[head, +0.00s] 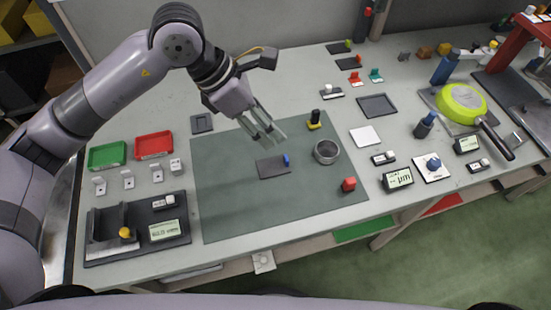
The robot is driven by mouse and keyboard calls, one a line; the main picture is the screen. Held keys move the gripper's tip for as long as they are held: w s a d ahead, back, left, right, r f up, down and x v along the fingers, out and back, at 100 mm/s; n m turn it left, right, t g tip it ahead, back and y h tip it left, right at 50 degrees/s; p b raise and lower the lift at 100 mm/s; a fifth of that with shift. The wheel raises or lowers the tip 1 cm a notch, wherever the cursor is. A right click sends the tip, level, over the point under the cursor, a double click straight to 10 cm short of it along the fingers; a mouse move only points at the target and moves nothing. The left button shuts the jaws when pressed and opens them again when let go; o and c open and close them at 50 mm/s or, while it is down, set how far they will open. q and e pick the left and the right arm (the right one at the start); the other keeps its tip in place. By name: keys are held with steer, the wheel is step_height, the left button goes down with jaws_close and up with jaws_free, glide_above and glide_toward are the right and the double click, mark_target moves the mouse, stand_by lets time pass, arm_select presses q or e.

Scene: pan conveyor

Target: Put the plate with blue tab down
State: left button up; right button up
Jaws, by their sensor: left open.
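The plate with the blue tab (270,168) is a small dark grey plate lying flat on the green mat (225,210). Its blue tab stands up at its right edge. My left gripper (268,141) is open and empty. Its fingers point down and to the right, above and behind the plate, apart from it in the picture. My right gripper does not show.
On the mat, a metal ring-shaped cup (327,152) stands right of the plate, with a yellow-and-black piece (314,120) behind and a red piece (349,184) in front. Green (107,155) and red (153,145) trays lie left. The mat's front is clear.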

arm_select(q)
steer(key=w+a+y, duration=0.1)
steer(key=a, duration=0.1)
steer(key=p, duration=0.3)
glide_above(285, 158)
steer(key=a, duration=0.2)
steer(key=shift+t+y, duration=0.3)
steer(key=f, duration=1.1)
steer(key=shift+s+a+f, duration=0.2)
steer(key=shift+s+f, duration=0.1)
steer(key=shift+s, duration=0.1)
steer(key=shift+d+f, duration=0.15)
steer(key=shift+f, duration=0.15)
steer(key=p+x, duration=0.1)
steer(key=x, duration=0.2)
steer(key=shift+d+f+p, duration=0.15)
steer(key=shift+f+p, duration=0.15)
steer(key=shift+p, duration=0.05)
steer(key=shift+w+d+f, duration=0.1)
steer(key=shift+d+f, duration=0.05)
steer(key=shift+f, duration=0.25)
jaws_close()
